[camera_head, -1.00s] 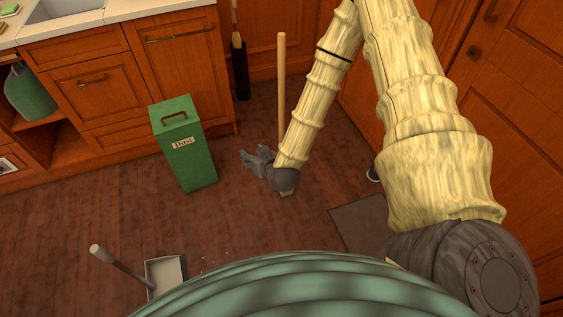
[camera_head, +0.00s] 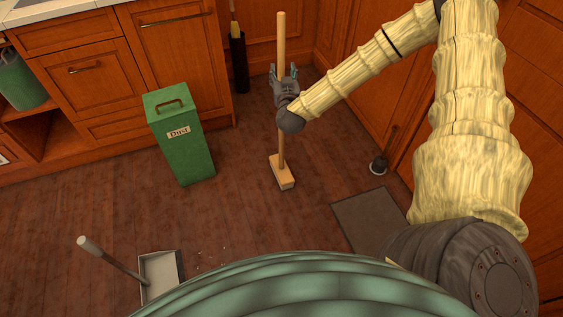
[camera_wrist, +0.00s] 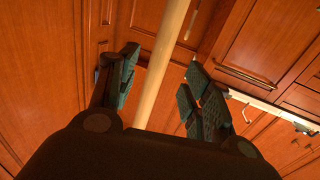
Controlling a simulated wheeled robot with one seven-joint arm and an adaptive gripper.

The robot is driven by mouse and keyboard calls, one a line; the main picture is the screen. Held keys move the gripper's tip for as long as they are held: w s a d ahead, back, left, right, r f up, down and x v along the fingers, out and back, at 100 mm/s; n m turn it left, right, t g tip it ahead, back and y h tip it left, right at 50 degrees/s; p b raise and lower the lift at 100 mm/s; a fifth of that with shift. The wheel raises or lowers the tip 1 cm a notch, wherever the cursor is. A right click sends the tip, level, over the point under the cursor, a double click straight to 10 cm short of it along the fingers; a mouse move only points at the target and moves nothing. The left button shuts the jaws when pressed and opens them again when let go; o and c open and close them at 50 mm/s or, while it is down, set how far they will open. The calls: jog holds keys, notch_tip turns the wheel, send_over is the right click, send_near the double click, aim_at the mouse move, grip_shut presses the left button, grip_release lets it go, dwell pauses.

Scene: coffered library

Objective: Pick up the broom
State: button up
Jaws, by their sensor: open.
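A broom (camera_head: 281,150) with a long pale wooden handle and a block-shaped wooden head stands upright on the floor in the middle of the head view. My gripper (camera_head: 284,73) is at the upper part of the handle. In the wrist view the handle (camera_wrist: 166,66) runs up between the two fingers of my gripper (camera_wrist: 160,83). The fingers are open, with a gap visible on both sides of the handle. The lower handle near the palm is hidden by the gripper body in the wrist view.
A green dust bin (camera_head: 181,143) stands left of the broom. A dustpan (camera_head: 159,273) with an upright handle lies at the lower left, near small debris. A grey mat (camera_head: 369,221) and a small dark brush (camera_head: 380,163) are at the right. Wooden cabinets (camera_head: 80,78) line the back.

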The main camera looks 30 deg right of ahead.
aim_at(282, 62)
jog(key=shift+r+b+x, duration=0.15)
jog(key=shift+x, duration=1.65)
jog(key=shift+r+b+x, duration=0.15)
jog(key=shift+x, duration=1.65)
jog(key=shift+s, duration=0.1)
grip_shut()
